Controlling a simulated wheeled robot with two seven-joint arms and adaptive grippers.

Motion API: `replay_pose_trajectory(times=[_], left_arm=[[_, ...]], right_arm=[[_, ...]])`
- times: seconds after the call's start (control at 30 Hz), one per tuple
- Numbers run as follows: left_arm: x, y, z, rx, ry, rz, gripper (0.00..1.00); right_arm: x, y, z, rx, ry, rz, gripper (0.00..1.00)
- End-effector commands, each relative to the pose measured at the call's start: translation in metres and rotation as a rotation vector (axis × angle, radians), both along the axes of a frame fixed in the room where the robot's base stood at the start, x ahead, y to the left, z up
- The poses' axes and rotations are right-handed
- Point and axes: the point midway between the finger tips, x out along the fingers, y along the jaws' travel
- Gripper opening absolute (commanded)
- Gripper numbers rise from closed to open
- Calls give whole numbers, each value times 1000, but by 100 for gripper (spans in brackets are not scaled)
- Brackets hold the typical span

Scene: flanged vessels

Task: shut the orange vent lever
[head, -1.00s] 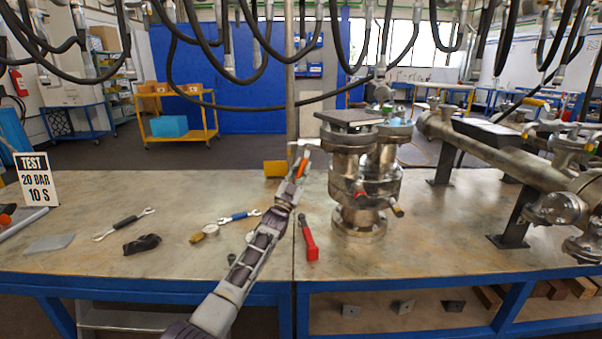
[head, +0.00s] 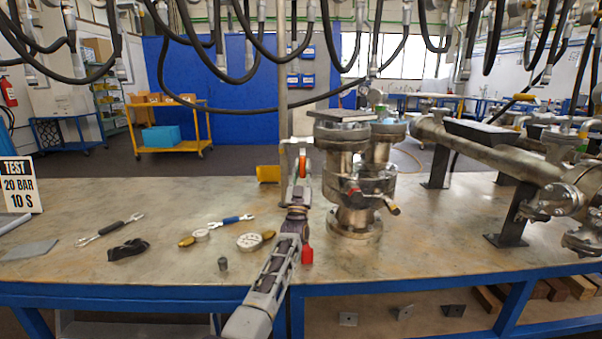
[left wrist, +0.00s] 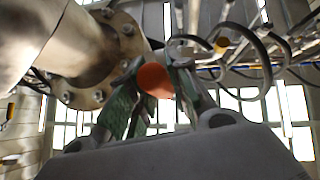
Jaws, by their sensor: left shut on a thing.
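The orange vent lever (head: 302,164) shows as a small orange piece left of the flanged vessel (head: 355,182) in the head view. My left gripper (head: 301,155) is around it, shut on it, with its arm reaching up from the bottom. In the left wrist view the lever's rounded orange end (left wrist: 155,80) sits between the two green-padded fingers (left wrist: 152,95). The vessel's metal flange (left wrist: 95,70) is close by on the left there. The lever's pivot and how it joins the vessel are hidden. My right gripper is not in view.
A red-handled tool (head: 307,255) lies beside my left arm, partly hidden. Gauges (head: 250,241) and spanners (head: 110,229) lie on the left bench. A yellow block (head: 268,174) is behind the gripper. A long flanged pipe (head: 490,145) stands at right. Hoses hang above.

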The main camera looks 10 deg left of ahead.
Motion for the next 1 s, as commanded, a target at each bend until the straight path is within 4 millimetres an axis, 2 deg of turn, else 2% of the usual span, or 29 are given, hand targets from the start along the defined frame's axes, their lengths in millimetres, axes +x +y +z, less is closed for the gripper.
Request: replay_pose_trajectory(times=[0.5, 0.53, 0.67, 1.0], left_arm=[[0, -2, -1, -16, -3, -2, 0], [0, -2, -1, -16, -3, -2, 24], [0, -2, -1, -15, -2, -1, 40], [0, -1, -1, -15, -2, -1, 42]], right_arm=[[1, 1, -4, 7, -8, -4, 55], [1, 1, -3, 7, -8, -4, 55], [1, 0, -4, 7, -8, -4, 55], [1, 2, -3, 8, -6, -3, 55]])
